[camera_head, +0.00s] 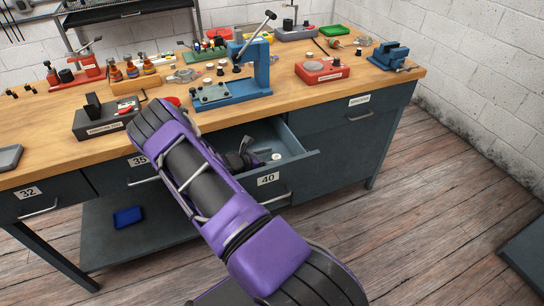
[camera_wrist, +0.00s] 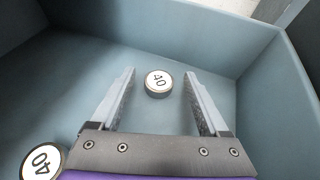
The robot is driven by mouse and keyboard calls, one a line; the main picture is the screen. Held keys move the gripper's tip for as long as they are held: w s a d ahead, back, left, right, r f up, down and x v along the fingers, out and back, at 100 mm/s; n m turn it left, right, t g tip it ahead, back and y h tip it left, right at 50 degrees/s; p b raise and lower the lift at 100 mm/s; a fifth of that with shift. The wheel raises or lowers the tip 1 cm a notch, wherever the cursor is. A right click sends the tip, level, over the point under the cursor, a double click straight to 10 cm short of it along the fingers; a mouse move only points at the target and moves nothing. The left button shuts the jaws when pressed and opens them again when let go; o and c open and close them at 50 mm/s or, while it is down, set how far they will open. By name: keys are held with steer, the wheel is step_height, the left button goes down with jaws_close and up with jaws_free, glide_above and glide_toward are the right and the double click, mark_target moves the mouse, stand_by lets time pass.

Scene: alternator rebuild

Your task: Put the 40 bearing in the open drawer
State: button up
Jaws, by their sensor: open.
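The open drawer (camera_head: 298,170) labelled 40 is pulled out under the workbench. In the wrist view a round bearing marked 40 (camera_wrist: 158,82) appears to lie on the drawer floor (camera_wrist: 215,125), between and slightly beyond my fingertips. My gripper (camera_wrist: 160,73) is open, with a finger on each side of this bearing and gaps between. A second bearing marked 40 (camera_wrist: 42,162) is at the lower left, partly cut off. In the head view my gripper (camera_head: 240,160) is down in the drawer, largely hidden by my arm, and a small round bearing (camera_head: 276,156) shows beside it.
The drawer walls (camera_wrist: 283,78) surround the gripper. The workbench top (camera_head: 300,95) above carries a blue press (camera_head: 262,65), a red fixture (camera_head: 322,71) and a grey block (camera_head: 100,120). A blue bin (camera_head: 127,217) sits on the lower shelf.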

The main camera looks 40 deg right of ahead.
steer(key=v, duration=1.2)
steer(key=shift+r+p, duration=0.3)
steer(key=shift+r, duration=0.1)
